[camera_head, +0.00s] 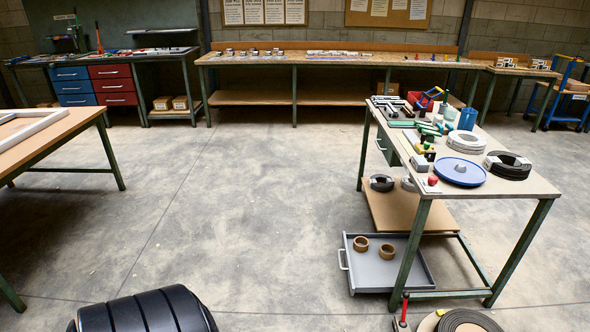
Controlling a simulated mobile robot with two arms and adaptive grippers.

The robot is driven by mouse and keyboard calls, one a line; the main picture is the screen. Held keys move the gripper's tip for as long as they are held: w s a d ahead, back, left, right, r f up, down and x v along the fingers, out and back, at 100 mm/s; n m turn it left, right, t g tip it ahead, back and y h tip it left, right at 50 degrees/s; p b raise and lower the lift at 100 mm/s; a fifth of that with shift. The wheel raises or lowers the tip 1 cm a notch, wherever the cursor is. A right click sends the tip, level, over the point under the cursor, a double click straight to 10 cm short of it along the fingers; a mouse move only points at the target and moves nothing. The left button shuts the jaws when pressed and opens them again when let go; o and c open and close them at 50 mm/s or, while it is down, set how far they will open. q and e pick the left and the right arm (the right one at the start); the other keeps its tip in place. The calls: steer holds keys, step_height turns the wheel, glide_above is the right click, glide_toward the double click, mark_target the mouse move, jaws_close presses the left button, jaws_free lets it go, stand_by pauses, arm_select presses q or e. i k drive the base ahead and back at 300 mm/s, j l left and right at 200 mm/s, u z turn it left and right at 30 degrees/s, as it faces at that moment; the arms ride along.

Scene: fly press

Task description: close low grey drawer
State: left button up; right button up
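The low grey drawer (405,281) is at the lower right, under the workbench (535,187) with green legs. It stands pulled out to the left and open. Its pale bar handle (342,259) is on its left front. Two brown rings, one at the back (361,244) and one further right (387,251), lie inside it. The drawer's right part is partly hidden behind a table leg. Neither of my grippers is in view.
A brown lower shelf (402,207) with dark and grey coils is just above the drawer. The concrete floor (240,200) left of the drawer is clear. Another table (45,140) stands at the left.

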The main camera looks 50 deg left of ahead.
mark_target(368, 272)
steer(key=k+u, duration=0.1)
steer(key=u, duration=1.15)
steer(key=z, duration=0.35)
steer(key=i+j+z, duration=0.4)
steer(key=i+j, duration=0.15)
steer(key=i+j+z, duration=0.35)
steer(key=i+j, duration=0.15)
steer(key=j, duration=0.2)
